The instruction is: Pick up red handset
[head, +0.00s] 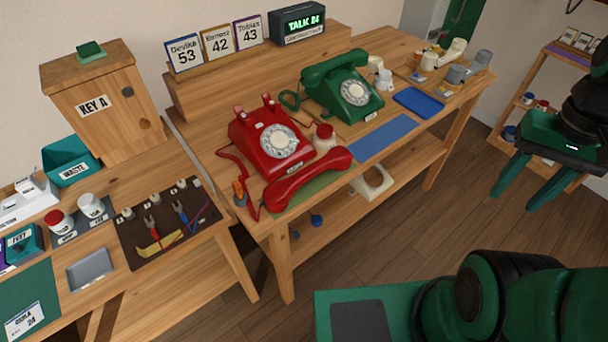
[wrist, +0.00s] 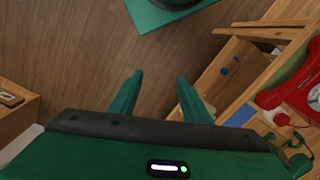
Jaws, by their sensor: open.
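The red handset (head: 308,179) lies off its cradle on the green mat (head: 300,193) at the front edge of the wooden table, in front of the red dial phone (head: 269,143). Its coiled red cord runs down the phone's left side. In the wrist view the red handset (wrist: 278,96) shows at the right, partly cut off by the frame, beside the red phone (wrist: 306,93). My gripper (head: 518,180) is at the far right in the head view, above the floor and well apart from the handset. In the wrist view its two green fingers (wrist: 160,95) are spread, with nothing between them.
A green dial phone (head: 342,88) with its handset on stands behind the red one. A small jar (head: 324,138) stands close behind the red handset. A tool bench (head: 180,265) is at the left. The floor between is clear.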

